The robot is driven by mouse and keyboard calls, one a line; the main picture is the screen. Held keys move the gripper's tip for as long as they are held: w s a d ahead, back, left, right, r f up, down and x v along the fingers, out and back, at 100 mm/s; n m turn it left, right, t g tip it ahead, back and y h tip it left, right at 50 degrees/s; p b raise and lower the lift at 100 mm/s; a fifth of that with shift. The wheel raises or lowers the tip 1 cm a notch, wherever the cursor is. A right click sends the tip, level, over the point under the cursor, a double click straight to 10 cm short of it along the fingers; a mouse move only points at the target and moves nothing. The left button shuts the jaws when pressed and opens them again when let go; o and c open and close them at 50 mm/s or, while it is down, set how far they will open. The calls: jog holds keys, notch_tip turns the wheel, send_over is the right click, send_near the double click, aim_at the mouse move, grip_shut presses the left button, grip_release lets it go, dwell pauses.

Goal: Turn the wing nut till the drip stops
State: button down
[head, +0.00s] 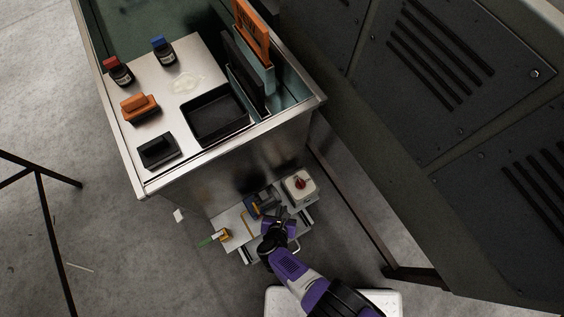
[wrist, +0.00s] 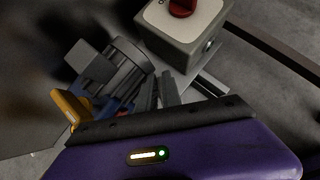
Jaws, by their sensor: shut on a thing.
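My gripper (head: 279,224) is low beside the metal cabinet, over a small pale shelf. In the wrist view its dark fingers (wrist: 160,90) are close together, just right of a ribbed grey round fitting (wrist: 122,68) on a blue body (wrist: 112,104). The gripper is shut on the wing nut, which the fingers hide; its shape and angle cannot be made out. The blue and grey fitting (head: 260,205) also shows small in the head view, just beyond the gripper. A yellow-orange piece (wrist: 72,106) sticks out at its left. No drip can be made out.
A pale box with a red knob (head: 300,185) stands right of the fitting, close to the fingers in the wrist view. The cabinet top (head: 185,55) holds bottles and trays. Dark panels rise at right.

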jog(key=shift+d+f, duration=0.1)
jog(key=shift+f, duration=0.05)
jog(key=shift+m+h+b, duration=0.3)
jog(key=shift+m+b, duration=0.05)
jog(key=shift+m, duration=0.05)
jog(key=shift+s+d+m+h, duration=0.1)
jog(key=shift+d+m+h, duration=0.05)
jog(key=shift+m+h, duration=0.4)
jog(key=shift+b, duration=0.4)
jog(key=c, duration=1.4)
grip_release()
jog(key=shift+m, duration=0.25)
jog(key=shift+c, duration=0.2)
